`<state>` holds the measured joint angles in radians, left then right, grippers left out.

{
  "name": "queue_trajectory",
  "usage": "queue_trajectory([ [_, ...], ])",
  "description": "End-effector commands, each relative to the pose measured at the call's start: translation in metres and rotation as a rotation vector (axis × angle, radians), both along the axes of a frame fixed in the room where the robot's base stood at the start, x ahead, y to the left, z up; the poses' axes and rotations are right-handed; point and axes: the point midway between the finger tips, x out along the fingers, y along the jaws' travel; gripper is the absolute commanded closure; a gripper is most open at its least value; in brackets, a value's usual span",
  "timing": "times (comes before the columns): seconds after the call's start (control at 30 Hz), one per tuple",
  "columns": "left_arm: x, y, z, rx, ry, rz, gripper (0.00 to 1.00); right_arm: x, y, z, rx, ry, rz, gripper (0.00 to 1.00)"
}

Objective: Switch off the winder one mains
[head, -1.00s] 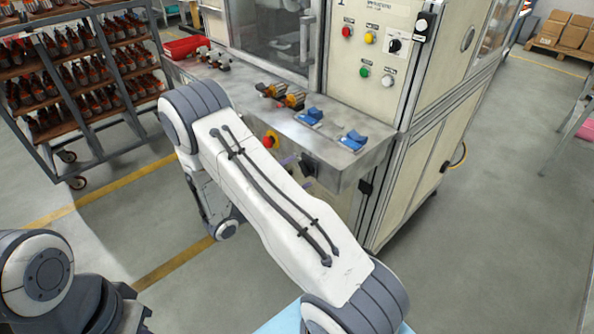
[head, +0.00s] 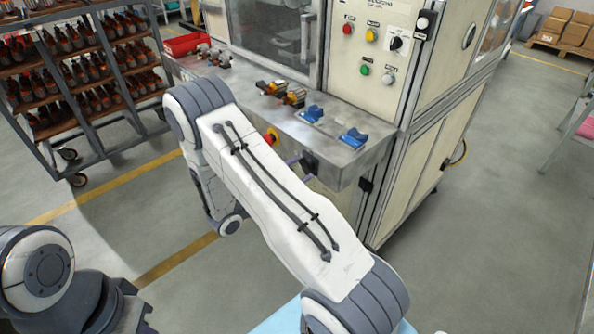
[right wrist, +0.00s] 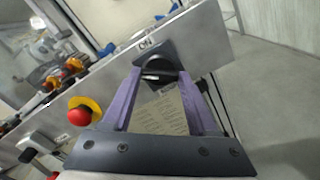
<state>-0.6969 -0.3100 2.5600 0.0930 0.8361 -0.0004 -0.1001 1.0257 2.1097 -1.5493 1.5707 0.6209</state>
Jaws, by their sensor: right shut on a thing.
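The mains switch (right wrist: 156,64) is a black rotary switch on the front edge of the winder's metal bench, with an ON mark (right wrist: 146,43) beside it in the right wrist view. In the head view the switch (head: 310,162) shows just beyond my right forearm. My right gripper (right wrist: 160,76) has its purple fingers on either side of the switch's knob and is shut on it. In the head view only bits of its fingers show by the switch. The knob's exact angle is hard to tell. My left gripper is out of view; only part of my left arm shows.
A red emergency stop on a yellow base (right wrist: 83,111) sits left of the switch. The winder's panel (head: 378,50) has lamps, buttons and a selector. Blue holders (head: 351,138) stand on the bench (head: 340,155). A rack of armatures (head: 75,75) stands left.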

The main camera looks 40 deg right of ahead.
Motion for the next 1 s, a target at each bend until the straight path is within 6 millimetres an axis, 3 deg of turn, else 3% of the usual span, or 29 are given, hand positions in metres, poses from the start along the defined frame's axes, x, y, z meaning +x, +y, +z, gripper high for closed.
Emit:
queue_trajectory([
  [0.6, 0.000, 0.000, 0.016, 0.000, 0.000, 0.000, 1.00, 0.000, 0.000, 0.001, -0.037, 0.464, -0.001, 0.97],
  [1.0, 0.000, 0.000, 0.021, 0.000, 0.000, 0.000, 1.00, 0.000, 0.000, 0.001, -0.049, 0.624, -0.001, 0.97],
])
